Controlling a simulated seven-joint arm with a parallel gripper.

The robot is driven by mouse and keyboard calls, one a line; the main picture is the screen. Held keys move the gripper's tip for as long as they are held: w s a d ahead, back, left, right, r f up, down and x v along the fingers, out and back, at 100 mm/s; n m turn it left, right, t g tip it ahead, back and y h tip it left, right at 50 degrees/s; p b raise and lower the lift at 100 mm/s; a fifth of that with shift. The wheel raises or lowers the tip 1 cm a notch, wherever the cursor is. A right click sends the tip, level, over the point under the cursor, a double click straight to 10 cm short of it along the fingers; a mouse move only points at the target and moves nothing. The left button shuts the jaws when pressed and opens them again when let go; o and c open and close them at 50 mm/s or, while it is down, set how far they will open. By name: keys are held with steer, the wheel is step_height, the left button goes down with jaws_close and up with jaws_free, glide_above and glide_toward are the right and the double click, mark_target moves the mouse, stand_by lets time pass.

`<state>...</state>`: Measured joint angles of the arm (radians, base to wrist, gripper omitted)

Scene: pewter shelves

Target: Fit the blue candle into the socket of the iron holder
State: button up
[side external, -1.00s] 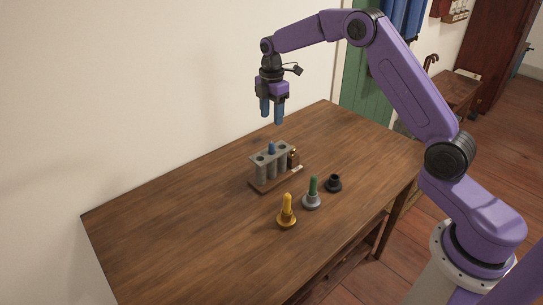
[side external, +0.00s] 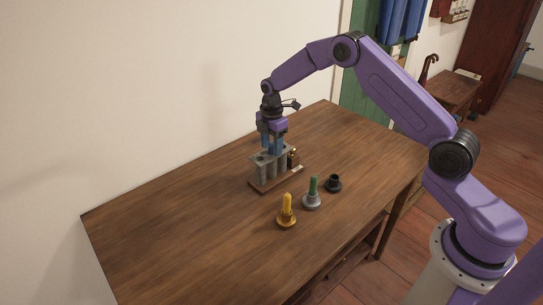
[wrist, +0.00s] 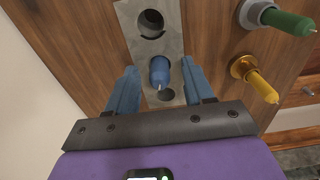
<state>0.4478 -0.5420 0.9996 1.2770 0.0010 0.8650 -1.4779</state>
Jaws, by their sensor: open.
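The blue candle (wrist: 160,70) stands in a middle hole of the grey rack (side external: 262,172). In the wrist view the rack's top plate (wrist: 170,42) shows empty holes on both sides of the candle. My gripper (side external: 270,149) is open, low over the rack, with its blue fingers on either side of the candle. In the wrist view my gripper (wrist: 160,76) shows gaps between the candle and both fingers. In the side view the fingers mostly hide the candle. The iron holder (side external: 333,184), small and dark, stands with an empty socket on the table, right of the rack.
A green candle (side external: 313,184) stands in a silvery holder (side external: 311,202), and a yellow candle (side external: 287,203) in a brass holder (side external: 286,220), both in front of the rack. A small brass thing (side external: 293,155) is at the rack's right end. The table's left part (side external: 170,230) is clear.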

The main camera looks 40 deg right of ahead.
jaws_close()
steer(key=shift+r, duration=0.1)
